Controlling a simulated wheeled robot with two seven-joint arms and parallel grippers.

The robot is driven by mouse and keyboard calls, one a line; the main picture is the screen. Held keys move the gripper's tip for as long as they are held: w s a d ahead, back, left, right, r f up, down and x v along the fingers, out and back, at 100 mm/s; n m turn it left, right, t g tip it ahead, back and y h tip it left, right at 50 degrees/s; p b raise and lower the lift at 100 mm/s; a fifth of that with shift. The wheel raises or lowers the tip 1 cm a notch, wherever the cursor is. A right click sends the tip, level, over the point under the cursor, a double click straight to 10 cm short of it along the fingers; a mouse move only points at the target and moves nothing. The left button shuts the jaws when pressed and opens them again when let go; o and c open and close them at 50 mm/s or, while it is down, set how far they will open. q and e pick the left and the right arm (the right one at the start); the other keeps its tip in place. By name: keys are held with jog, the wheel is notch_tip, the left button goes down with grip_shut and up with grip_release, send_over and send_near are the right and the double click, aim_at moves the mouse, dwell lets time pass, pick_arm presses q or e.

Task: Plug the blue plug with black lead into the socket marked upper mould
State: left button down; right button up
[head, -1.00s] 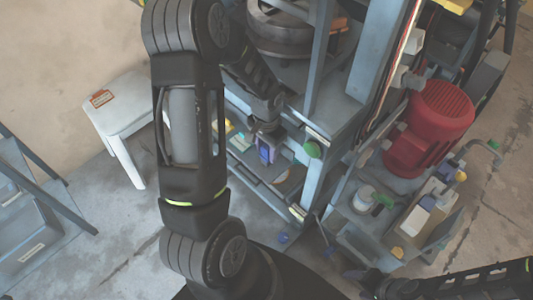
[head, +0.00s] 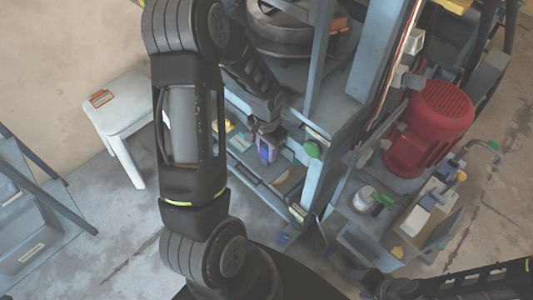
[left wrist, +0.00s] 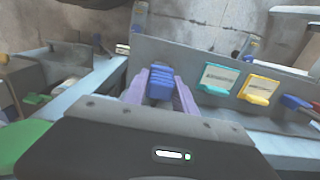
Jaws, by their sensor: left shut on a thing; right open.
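My left gripper (head: 267,143) is shut on a blue plug (left wrist: 160,86), which sits between its two purple fingers in the left wrist view. In the head view the blue plug (head: 266,153) shows below the gripper, in front of the press panel. Its lead cannot be made out. To the right of the held plug in the left wrist view are a teal socket cover (left wrist: 217,78) and a yellow socket cover (left wrist: 259,89). Their labels are too small to read. The plug is apart from both covers. My right gripper (head: 352,268) is low at the right, dark and partly unclear.
The blue-grey press frame (head: 318,170) stands close around the left gripper. A red motor (head: 432,125) is at the right. A white stool (head: 125,112) stands at the left. Another blue piece (left wrist: 298,103) lies right of the yellow cover. Open floor shows at the lower left.

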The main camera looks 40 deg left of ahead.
pick_arm(q)
jog(key=shift+r, duration=0.1)
pick_arm(e)
jog(key=shift+r, duration=0.1)
pick_arm(q)
jog(key=shift+r+p, duration=2.45)
jog(key=shift+r, duration=0.7)
pick_arm(e)
jog(key=shift+r, duration=2.35)
